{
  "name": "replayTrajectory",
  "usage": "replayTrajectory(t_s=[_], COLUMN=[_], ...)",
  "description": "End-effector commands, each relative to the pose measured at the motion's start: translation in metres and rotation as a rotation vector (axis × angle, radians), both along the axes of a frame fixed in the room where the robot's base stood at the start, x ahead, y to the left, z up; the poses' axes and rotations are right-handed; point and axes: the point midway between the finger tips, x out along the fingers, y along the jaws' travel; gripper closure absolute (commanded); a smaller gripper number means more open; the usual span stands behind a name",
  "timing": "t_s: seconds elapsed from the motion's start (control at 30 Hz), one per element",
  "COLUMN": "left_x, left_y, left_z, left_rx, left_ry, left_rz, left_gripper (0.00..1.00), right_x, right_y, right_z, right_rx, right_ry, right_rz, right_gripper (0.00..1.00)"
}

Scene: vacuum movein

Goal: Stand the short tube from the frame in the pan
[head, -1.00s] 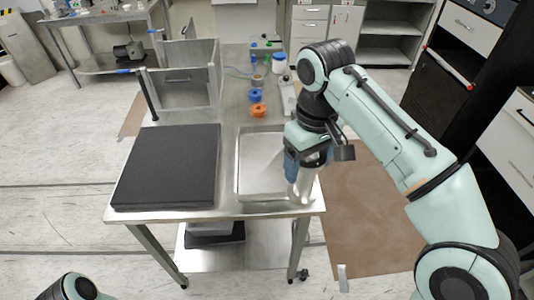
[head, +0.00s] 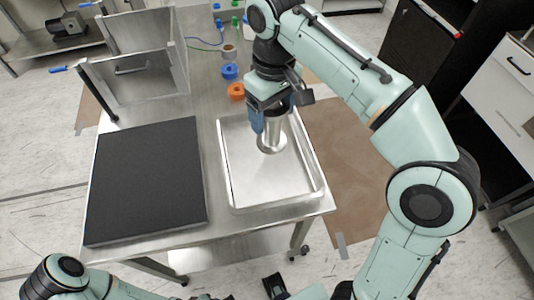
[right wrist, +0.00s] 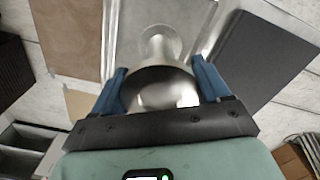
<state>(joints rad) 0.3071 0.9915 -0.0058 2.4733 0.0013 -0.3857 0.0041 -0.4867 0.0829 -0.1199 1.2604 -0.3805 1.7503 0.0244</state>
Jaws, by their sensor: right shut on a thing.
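My right gripper (head: 272,118) is shut on a short shiny metal tube (head: 271,136) with a flared end. The tube is upright or nearly so, flange down, over the back part of the shallow metal pan (head: 234,190). I cannot tell whether the flange touches the pan floor. In the right wrist view the tube (right wrist: 160,88) sits between the blue fingers, with its far flange against the pan's grey floor. The metal frame (head: 140,88) of upright plates stands at the back left of the table. Part of my left arm shows at the lower left; its gripper does not show clearly.
A black flat slab (head: 148,182) lies left of the pan. An orange ring (head: 236,91), a blue ring (head: 229,72) and small bottles stand behind it. The pan's front half is empty. White drawers (head: 510,75) stand at the right.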

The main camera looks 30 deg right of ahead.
Motion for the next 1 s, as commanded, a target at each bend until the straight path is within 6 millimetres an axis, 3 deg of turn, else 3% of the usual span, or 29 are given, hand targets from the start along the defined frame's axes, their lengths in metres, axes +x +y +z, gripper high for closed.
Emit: replayTrajectory(t_s=[0.1, 0.4, 1.0], left_x=[-0.006, -0.012, -0.013], left_y=[0.0, 0.0, 0.0], left_z=[-0.015, -0.034, -0.047], left_rx=[0.0, 0.0, 0.0], left_ry=[0.008, 0.014, 0.013], left_rz=[0.001, 0.0, 0.001], left_gripper=[0.53, 0.53, 0.53], right_x=[-0.002, -0.001, 0.0], right_y=[0.0, 0.0, 0.0], right_z=[-0.034, -0.101, -0.166], right_rx=[0.001, 0.001, 0.001], right_ry=[0.001, 0.0, -0.002], right_rz=[0.0, 0.0, 0.0], right_gripper=[0.91, 0.91, 0.91])
